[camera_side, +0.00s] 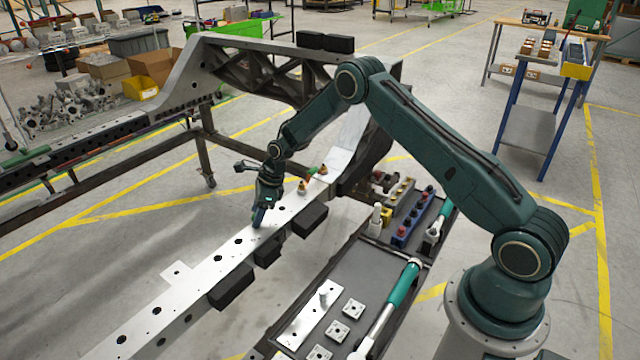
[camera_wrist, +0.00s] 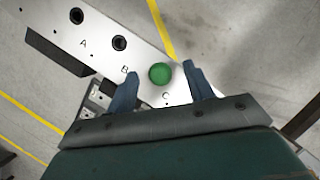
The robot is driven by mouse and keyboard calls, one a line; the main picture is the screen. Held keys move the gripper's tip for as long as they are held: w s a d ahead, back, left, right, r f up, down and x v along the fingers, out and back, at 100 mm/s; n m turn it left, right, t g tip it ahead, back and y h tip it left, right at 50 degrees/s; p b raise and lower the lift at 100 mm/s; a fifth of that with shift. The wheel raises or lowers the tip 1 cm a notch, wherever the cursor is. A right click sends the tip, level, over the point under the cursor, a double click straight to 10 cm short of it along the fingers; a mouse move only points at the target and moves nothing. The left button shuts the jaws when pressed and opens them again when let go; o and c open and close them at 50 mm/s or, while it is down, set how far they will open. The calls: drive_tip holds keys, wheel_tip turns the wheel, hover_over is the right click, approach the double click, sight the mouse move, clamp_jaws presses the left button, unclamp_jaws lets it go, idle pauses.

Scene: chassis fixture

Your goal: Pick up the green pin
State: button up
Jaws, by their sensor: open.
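The green pin (camera_wrist: 160,74) shows in the wrist view as a round green top on the metal beam (camera_wrist: 138,58), near the letter C. My gripper (camera_side: 258,217) is open, with its two blue fingers on either side of the pin in the wrist view and no clear contact. In the side view the gripper points down at the beam (camera_side: 205,265), and I cannot make out the pin there. How far the fingertips are above the beam is hard to tell.
Two open holes (camera_wrist: 119,42) lie by letters A and B. Brass-coloured fittings (camera_side: 302,187) stand on the beam beyond my gripper. Black blocks (camera_side: 232,287) line its side. A dark tool cart (camera_side: 352,270) with a torque wrench (camera_side: 390,310) stands to the right.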

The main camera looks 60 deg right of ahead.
drive_tip(key=shift+x, duration=0.95)
drive_tip(key=shift+r, duration=0.1)
clamp_jaws()
wheel_tip(320, 180, up, 20)
idle(0.6)
drive_tip(key=shift+r, duration=0.1)
idle(0.5)
wheel_tip(320, 180, up, 6)
idle(1.3)
